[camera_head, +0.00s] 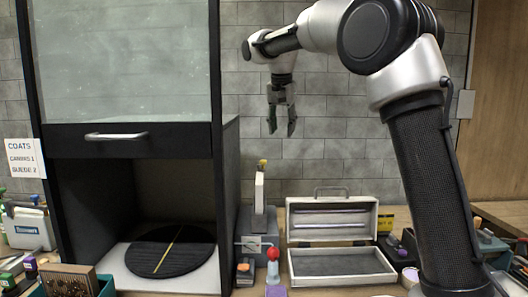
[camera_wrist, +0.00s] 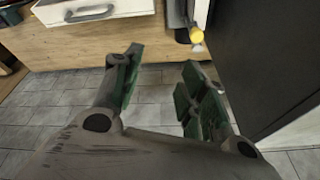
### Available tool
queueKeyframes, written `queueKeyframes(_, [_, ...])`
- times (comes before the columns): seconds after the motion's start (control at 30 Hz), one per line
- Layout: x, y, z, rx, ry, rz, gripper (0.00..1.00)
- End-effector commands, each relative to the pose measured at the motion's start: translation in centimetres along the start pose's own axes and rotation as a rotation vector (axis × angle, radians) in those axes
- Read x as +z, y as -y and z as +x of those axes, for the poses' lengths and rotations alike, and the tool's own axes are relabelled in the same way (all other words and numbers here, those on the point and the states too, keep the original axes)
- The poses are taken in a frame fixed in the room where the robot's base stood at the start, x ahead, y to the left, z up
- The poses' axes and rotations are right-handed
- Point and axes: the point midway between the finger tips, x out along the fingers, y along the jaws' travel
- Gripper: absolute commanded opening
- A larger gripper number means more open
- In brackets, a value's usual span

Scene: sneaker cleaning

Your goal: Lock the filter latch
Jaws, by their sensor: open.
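My gripper (camera_head: 281,124) hangs fingers down, open and empty, high above the bench in front of the tiled wall. In the wrist view its green-padded fingers (camera_wrist: 160,72) are apart with nothing between them. Below it stands a grey unit (camera_head: 246,224) with an upright pale lever-like part (camera_head: 259,192), a small plate (camera_head: 251,245) and a red knob (camera_head: 272,254). I cannot tell for sure which part is the filter latch. To its right an open metal case (camera_head: 341,281) has its lid (camera_head: 331,222) raised. My gripper touches none of these.
A dark booth (camera_head: 228,175) with a raised glass front and a round black turntable (camera_head: 170,250) stands at left. Bottles and small boxes crowd the bench edges.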

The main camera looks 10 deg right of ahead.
Motion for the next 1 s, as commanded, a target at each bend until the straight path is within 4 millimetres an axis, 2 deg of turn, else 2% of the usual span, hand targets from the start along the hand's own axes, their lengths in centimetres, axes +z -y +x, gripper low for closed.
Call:
queueKeyframes(0.1, [1.1, -0.2, 0.9, -0.093, 0.034, -0.240, 0.42])
queueKeyframes(0.3, [3.2, 1.8, 2.5, -0.239, 0.017, -0.679, 0.42])
queueKeyframes(0.43, [3.4, 2.7, 2.8, -0.282, -0.023, -0.869, 0.42])
queueKeyframes(0.67, [3.3, 3.1, 3.6, -0.286, -0.047, -0.984, 0.42])
queueKeyframes(1.0, [3.8, 4.5, 8.8, -0.284, -0.046, -0.983, 0.42])
